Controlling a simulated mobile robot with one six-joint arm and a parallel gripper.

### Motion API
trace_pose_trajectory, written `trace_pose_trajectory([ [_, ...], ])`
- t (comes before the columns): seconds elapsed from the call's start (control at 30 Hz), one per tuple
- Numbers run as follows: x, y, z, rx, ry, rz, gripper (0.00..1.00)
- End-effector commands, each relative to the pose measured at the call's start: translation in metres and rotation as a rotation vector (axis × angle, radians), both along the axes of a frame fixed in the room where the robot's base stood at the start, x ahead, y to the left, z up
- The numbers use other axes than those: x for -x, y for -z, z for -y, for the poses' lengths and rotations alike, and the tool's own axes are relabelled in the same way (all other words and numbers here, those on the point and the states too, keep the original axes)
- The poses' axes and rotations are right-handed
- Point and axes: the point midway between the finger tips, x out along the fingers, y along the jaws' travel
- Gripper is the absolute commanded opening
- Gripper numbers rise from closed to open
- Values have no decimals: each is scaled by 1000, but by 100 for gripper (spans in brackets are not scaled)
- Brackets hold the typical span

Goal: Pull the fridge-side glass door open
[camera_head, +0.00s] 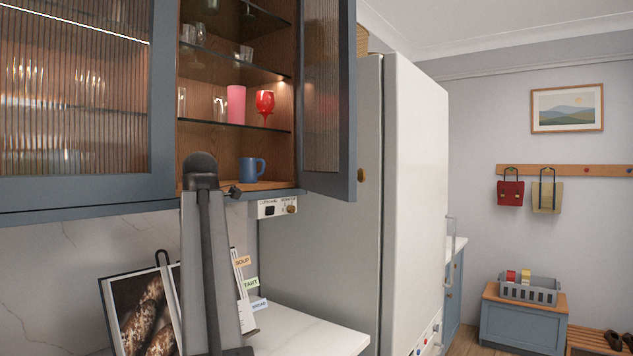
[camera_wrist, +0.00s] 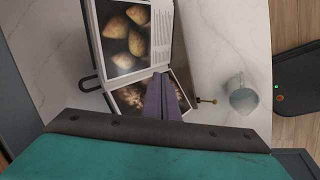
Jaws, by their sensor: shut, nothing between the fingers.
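The fridge-side glass door (camera_head: 345,95) has a blue-grey frame and ribbed glass. In the head view it stands swung well out from the cabinet, beside the fridge, with a round brass-coloured knob (camera_head: 361,175) low on its frame. The cabinet opening left of it is exposed. My arm rises in front of the cabinet, left of the door and apart from it. My gripper (camera_wrist: 160,80) shows in the wrist view as shut, empty fingers above an open cookbook (camera_wrist: 126,38). Its fingers are not clear in the head view.
The opening holds a pink cup (camera_head: 236,104), a red goblet (camera_head: 265,103) and a blue mug (camera_head: 252,169). A tall white fridge (camera_head: 415,190) stands right of the door. Another ribbed-glass door (camera_head: 75,90) is shut at left. A white counter (camera_head: 315,325) lies below.

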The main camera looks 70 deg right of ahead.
Motion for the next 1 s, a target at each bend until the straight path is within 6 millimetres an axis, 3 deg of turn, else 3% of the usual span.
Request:
trace_pose_trajectory([
  [0.23,33,-2,41,171,87,-186,0],
  [0.47,70,-17,72,325,165,-377,0],
  [0.7,107,-45,93,473,245,-592,0],
  [1.0,150,-95,101,636,350,-877,0],
])
